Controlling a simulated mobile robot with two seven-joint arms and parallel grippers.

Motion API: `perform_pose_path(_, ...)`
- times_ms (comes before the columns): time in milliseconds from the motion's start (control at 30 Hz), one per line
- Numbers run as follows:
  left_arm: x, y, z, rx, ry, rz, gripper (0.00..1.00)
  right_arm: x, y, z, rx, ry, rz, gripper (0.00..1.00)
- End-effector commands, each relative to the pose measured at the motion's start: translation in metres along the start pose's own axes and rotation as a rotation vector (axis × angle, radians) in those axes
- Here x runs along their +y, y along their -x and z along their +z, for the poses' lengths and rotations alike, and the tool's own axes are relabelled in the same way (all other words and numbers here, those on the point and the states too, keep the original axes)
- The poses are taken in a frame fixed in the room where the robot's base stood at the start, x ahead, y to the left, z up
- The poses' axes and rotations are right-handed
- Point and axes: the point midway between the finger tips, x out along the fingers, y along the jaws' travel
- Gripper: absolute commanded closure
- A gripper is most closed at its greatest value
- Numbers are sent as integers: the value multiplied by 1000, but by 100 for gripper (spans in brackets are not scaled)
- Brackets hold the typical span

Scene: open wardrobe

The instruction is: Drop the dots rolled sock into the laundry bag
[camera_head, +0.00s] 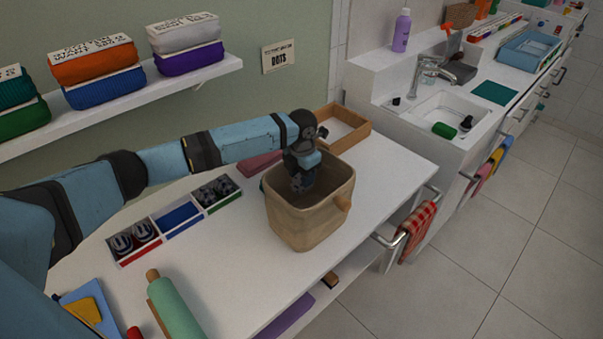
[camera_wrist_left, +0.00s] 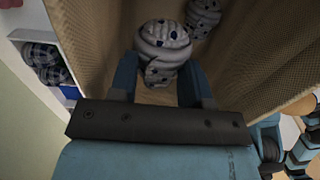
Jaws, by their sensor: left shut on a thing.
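The laundry bag (camera_head: 300,226) is a tan open-topped container standing on the white counter. My left gripper (camera_head: 301,182) reaches down into its mouth from above. In the left wrist view, the gripper (camera_wrist_left: 160,78) is shut on a pale grey rolled sock with dark blue dots (camera_wrist_left: 165,38), inside the woven wall of the bag (camera_wrist_left: 262,50). A second similar dotted roll (camera_wrist_left: 203,14) lies just beyond it, deeper in the bag. The held sock is hidden in the head view. My right gripper is not in view.
Left of the bag is a divided organizer (camera_head: 165,222) with rolled socks in some compartments. A wooden tray (camera_head: 345,126) sits behind the bag. A green rolling pin (camera_head: 175,308) lies at the front. A wall shelf (camera_head: 120,103) with folded clothes is at upper left.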

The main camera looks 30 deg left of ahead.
Motion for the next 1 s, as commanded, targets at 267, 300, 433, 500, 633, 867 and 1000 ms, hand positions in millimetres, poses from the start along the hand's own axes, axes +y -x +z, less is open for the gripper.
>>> perform_pose_path(267, 0, 0, 0, 0, 0, 0, 52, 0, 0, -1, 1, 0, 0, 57)
perform_pose_path(300, 0, 0, 0, 0, 0, 0, 42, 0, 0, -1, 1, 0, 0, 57)
perform_pose_path(433, 0, 0, 0, 0, 0, 0, 26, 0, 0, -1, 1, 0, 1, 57)
perform_pose_path(500, 0, 0, 0, 0, 0, 0, 26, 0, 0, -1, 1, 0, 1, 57)
perform_pose_path(633, 0, 0, 0, 0, 0, 0, 22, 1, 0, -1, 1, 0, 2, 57)
perform_pose_path(867, 0, 0, 0, 0, 0, 0, 22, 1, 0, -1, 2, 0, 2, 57)
perform_pose_path(1000, 0, 0, 0, 0, 0, 0, 22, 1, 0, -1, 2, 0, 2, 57)
